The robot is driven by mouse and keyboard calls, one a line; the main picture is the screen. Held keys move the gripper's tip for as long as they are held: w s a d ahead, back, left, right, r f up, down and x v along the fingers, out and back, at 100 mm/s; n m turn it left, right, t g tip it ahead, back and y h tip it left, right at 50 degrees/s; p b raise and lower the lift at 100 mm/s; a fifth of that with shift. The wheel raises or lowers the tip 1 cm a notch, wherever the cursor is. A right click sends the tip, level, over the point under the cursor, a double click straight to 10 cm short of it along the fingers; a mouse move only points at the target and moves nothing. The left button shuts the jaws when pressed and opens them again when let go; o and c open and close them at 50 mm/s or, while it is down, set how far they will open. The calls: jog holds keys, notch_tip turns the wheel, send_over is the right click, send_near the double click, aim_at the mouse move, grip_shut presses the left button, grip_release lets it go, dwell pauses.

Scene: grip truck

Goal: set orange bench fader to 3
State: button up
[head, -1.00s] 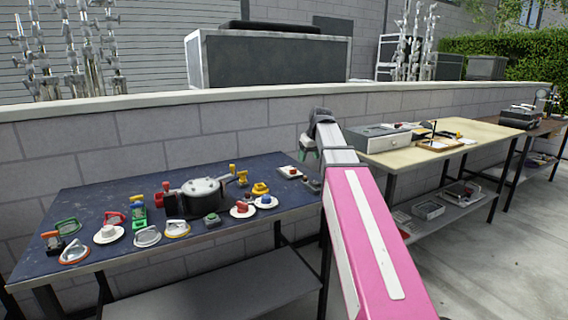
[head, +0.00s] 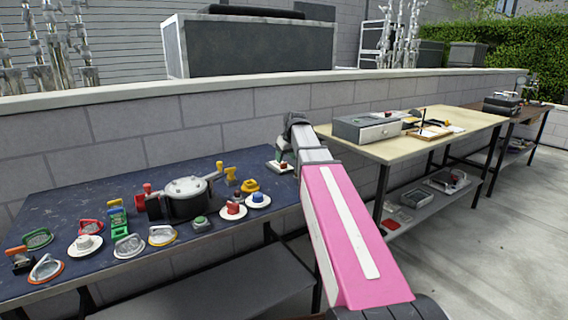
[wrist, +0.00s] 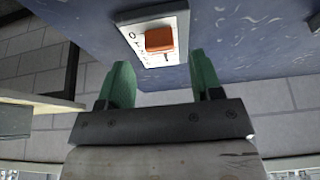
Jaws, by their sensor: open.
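The orange fader knob (wrist: 159,39) sits on a white plate (wrist: 131,31) with dark printed marks, on the blue bench. The marks are too small to read surely. In the head view the plate (head: 274,166) lies at the bench's right end, partly hidden by my arm's end. My gripper (wrist: 160,64) has two green fingers, open and empty. In the wrist view the knob shows just beyond the fingertips, between their lines; contact does not show. In the head view my gripper (head: 281,150) is at the plate.
The blue bench (head: 60,205) also holds a pot (head: 186,197), a red button (head: 233,208), a blue button (head: 258,199) and several handles to the left. A cream table (head: 470,122) with a grey drawer box (head: 366,127) stands to the right. A block wall (head: 120,132) runs behind.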

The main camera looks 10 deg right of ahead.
aim_at(284, 163)
jog(key=shift+x, duration=1.8)
grip_shut()
jog(key=w, duration=0.2)
jog(key=w+a, duration=0.2)
jog(key=w, duration=0.1)
jog(key=shift+w+a, duration=0.1)
jog(key=shift+w, duration=0.3)
jog(key=shift+s, duration=0.1)
grip_release()
jog(key=shift+r, duration=0.1)
jog(key=v, duration=1)
jog(key=shift+s+r, duration=0.25)
jog(key=shift+r, duration=0.05)
